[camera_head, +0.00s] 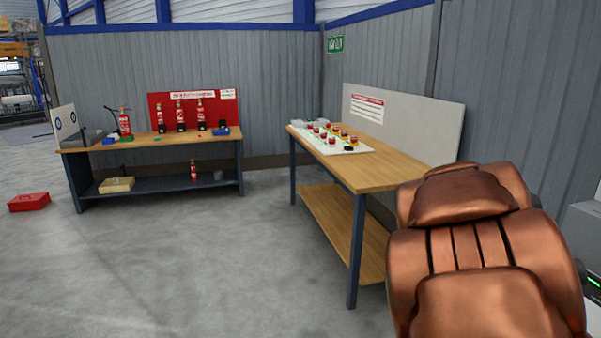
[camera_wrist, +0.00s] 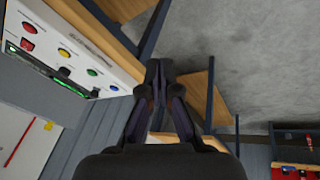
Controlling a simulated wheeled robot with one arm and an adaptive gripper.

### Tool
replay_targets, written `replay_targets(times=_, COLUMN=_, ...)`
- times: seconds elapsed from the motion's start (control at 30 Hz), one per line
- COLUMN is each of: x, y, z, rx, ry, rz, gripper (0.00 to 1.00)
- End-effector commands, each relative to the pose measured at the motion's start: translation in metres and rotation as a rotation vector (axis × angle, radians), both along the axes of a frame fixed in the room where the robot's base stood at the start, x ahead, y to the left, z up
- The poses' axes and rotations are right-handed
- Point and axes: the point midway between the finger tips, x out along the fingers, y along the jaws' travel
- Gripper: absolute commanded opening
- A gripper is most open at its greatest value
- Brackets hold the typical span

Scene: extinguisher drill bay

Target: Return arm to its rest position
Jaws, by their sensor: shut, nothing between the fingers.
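My gripper (camera_wrist: 158,72) shows in the wrist view, with its dark fingertips brought together and nothing between them. It touches nothing that I can see. In the wrist view, a white panel (camera_wrist: 88,48) with coloured buttons and a green-lit strip lies to its upper left. The gripper is not visible in the head view, where a copper-coloured part of my arm covers the lower right.
A wooden bench (camera_head: 385,172) with a white button board (camera_head: 343,147) stands at centre right against a grey backboard (camera_head: 425,120). A second bench (camera_head: 150,146) holds extinguishers (camera_head: 124,122) at the back left. A red toolbox (camera_head: 29,202) lies on the floor. The middle floor is clear.

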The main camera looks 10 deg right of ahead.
Motion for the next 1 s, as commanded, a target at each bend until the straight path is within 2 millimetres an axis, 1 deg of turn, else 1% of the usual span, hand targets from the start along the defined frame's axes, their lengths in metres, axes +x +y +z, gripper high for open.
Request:
replay_targets(times=0.03, x=-0.008, y=0.024, z=-0.001, rx=0.03, ry=0.01, rz=0.025, gripper=0.0)
replay_targets(times=0.07, x=-0.013, y=0.036, z=-0.003, rx=0.049, ry=0.019, rz=0.037, gripper=0.0)
replay_targets(times=0.1, x=-0.02, y=0.053, z=-0.005, rx=0.076, ry=0.032, rz=0.054, gripper=0.0)
replay_targets(times=0.17, x=-0.033, y=0.077, z=-0.009, rx=0.111, ry=0.053, rz=0.081, gripper=0.0)
replay_targets(times=0.2, x=-0.042, y=0.093, z=-0.012, rx=0.136, ry=0.067, rz=0.101, gripper=0.0)
replay_targets(times=0.27, x=-0.056, y=0.116, z=-0.016, rx=0.17, ry=0.093, rz=0.135, gripper=0.0)
replay_targets(times=0.3, x=-0.067, y=0.131, z=-0.019, rx=0.192, ry=0.112, rz=0.156, gripper=0.0)
replay_targets(times=0.37, x=-0.083, y=0.153, z=-0.024, rx=0.226, ry=0.143, rz=0.194, gripper=0.0)
replay_targets(times=0.4, x=-0.094, y=0.166, z=-0.026, rx=0.243, ry=0.163, rz=0.22, gripper=0.0)
replay_targets(times=0.47, x=-0.113, y=0.186, z=-0.03, rx=0.272, ry=0.197, rz=0.26, gripper=0.0)
replay_targets(times=0.5, x=-0.126, y=0.197, z=-0.033, rx=0.288, ry=0.222, rz=0.288, gripper=0.0)
replay_targets(times=0.6, x=-0.155, y=0.221, z=-0.039, rx=0.319, ry=0.277, rz=0.354, gripper=0.0)
replay_targets(times=0.73, x=-0.186, y=0.239, z=-0.046, rx=0.342, ry=0.342, rz=0.419, gripper=0.0)
replay_targets(times=0.83, x=-0.2, y=0.245, z=-0.048, rx=0.349, ry=0.368, rz=0.449, gripper=0.0)
replay_targets(times=1.0, x=-0.206, y=0.248, z=-0.049, rx=0.351, ry=0.38, rz=0.461, gripper=0.0)
